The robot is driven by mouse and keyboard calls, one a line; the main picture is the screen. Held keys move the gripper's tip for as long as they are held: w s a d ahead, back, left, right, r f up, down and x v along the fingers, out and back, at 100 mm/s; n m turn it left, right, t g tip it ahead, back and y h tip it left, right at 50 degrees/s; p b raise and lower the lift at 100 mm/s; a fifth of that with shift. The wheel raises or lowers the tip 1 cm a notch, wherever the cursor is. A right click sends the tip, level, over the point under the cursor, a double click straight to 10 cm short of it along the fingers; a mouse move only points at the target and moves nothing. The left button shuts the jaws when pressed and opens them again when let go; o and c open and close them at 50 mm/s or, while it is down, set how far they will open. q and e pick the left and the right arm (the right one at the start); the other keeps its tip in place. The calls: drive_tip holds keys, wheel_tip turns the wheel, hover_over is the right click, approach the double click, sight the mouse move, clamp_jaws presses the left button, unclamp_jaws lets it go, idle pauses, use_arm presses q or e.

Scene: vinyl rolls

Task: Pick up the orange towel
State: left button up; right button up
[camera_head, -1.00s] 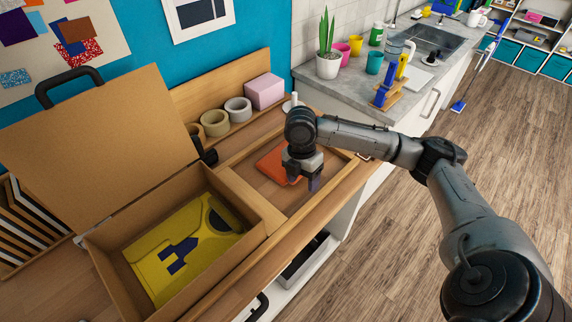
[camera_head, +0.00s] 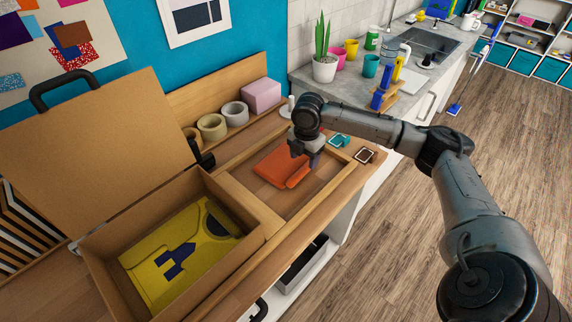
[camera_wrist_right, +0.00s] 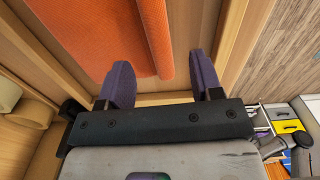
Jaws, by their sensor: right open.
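The orange towel (camera_head: 283,168) lies folded in a shallow wooden tray (camera_head: 240,195) on the bench, with a rolled edge on its right side. It also shows at the top of the right wrist view (camera_wrist_right: 110,35). My right gripper (camera_head: 306,160) is over the far end of the tray, at the towel's far right edge. In the right wrist view its two purple fingers (camera_wrist_right: 166,88) are spread apart with nothing between them, and the towel's rolled edge lies beyond them. Whether the fingers touch the towel cannot be told. My left gripper is not in view.
Tape rolls (camera_head: 212,127) and a pink block (camera_head: 262,94) line the back. Small teal (camera_head: 338,140) and brown (camera_head: 364,155) items lie right of the tray.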

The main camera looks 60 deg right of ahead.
sight(303, 169)
drive_tip(key=shift+f, duration=0.45)
wheel_tip(303, 169, down, 3)
drive_tip(key=shift+f+p, duration=0.15)
drive_tip(key=shift+p, duration=0.65)
drive_tip(key=shift+f, duration=0.6)
drive_tip(key=shift+w, duration=0.1)
drive_tip(key=c, duration=1)
